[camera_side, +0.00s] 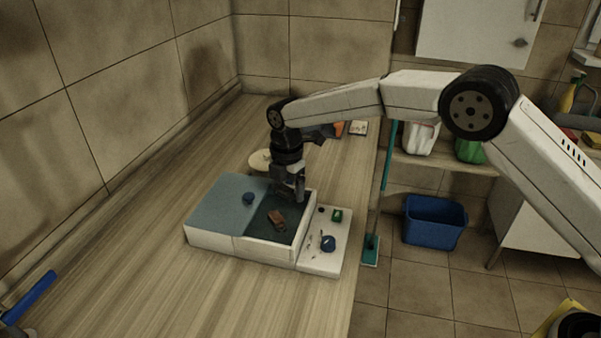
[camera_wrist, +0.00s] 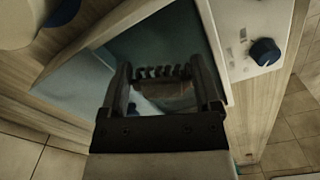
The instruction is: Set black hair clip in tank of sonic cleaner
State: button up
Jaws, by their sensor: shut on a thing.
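The sonic cleaner (camera_side: 265,251) is a white box on the counter. Its blue lid (camera_side: 220,202) covers the left part, and the tank (camera_side: 259,223) is open on the right. My gripper (camera_side: 290,196) points down over the back right of the open tank. In the wrist view, my gripper (camera_wrist: 162,78) is shut on the black hair clip (camera_wrist: 165,71), whose dark teeth show between the fingers. In the side view the clip is hard to make out against the dark fingers.
A control panel (camera_side: 321,254) with a blue knob (camera_side: 328,243) adjoins the tank's right side. A pale round dish (camera_side: 259,160) and small items, including a white card (camera_side: 358,128), lie behind. The counter left and in front is clear, apart from a blue-handled tool (camera_side: 30,296).

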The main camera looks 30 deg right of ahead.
aim_at(287, 208)
jog(key=shift+f, duration=0.1)
jog(key=shift+w+f, duration=0.25)
jog(key=shift+f, duration=1.55)
jog(key=shift+f, duration=0.1)
jog(key=o, duration=1)
jog(key=shift+a, duration=0.1)
jog(key=shift+r, duration=2.15)
